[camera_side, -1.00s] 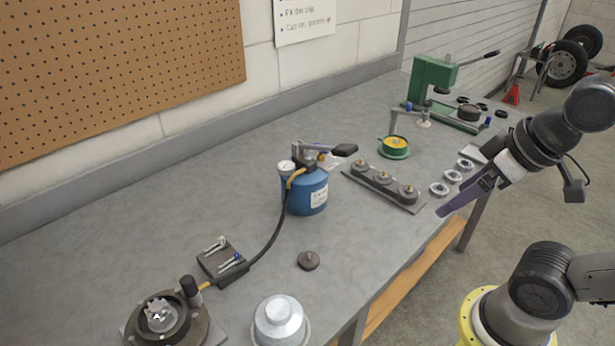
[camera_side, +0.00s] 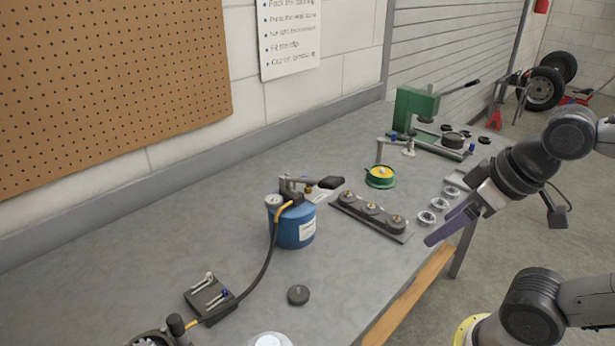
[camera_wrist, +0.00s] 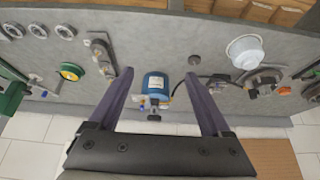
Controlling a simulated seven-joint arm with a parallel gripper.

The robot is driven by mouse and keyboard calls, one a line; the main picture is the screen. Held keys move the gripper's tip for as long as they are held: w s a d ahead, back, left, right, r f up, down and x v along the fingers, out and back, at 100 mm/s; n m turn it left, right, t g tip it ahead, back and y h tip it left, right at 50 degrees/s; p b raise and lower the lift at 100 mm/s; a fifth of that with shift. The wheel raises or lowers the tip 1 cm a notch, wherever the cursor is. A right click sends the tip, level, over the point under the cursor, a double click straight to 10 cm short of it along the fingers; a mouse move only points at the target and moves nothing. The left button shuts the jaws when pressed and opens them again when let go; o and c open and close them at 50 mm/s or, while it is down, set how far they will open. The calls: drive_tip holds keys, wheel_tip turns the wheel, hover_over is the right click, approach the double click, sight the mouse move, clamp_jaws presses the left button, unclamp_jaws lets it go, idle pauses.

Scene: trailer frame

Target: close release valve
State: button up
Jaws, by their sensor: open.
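The blue pump canister (camera_side: 293,226) stands upright on the bench, with a white gauge, a lever with a black grip (camera_side: 323,183) and a hose. A small blue part and a brass part show at its head; I cannot tell whether one is the release valve. In the wrist view the canister (camera_wrist: 155,84) appears between my fingers, well beyond them. My gripper (camera_side: 428,241) has purple fingers and hangs near the bench's front edge, right of the pump and apart from it. Its fingers are spread and empty in the wrist view (camera_wrist: 159,72).
A dark rail with several studs (camera_side: 369,213) lies between pump and gripper. Metal rings (camera_side: 426,217), a green-yellow spool (camera_side: 380,177) and a green press (camera_side: 414,108) stand farther back. A dark cap (camera_side: 298,295) and a small tool block (camera_side: 210,299) lie in front.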

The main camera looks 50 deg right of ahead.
drive_tip(key=w+d+r+m+g, duration=0.1)
drive_tip(key=w+r+m+g, duration=0.1)
drive_tip(key=w+r+m, duration=1.35)
drive_tip(key=w+d+m+g, duration=0.2)
drive_tip(key=w, duration=1)
drive_tip(key=w+d+f+g, duration=0.2)
drive_tip(key=w+f, duration=0.6)
drive_tip(key=f, duration=0.2)
drive_tip(key=shift+m, duration=0.25)
wheel_tip(320, 180, down, 14)
drive_tip(key=shift+a+r, duration=0.1)
drive_tip(key=shift+r, duration=0.15)
clamp_jaws()
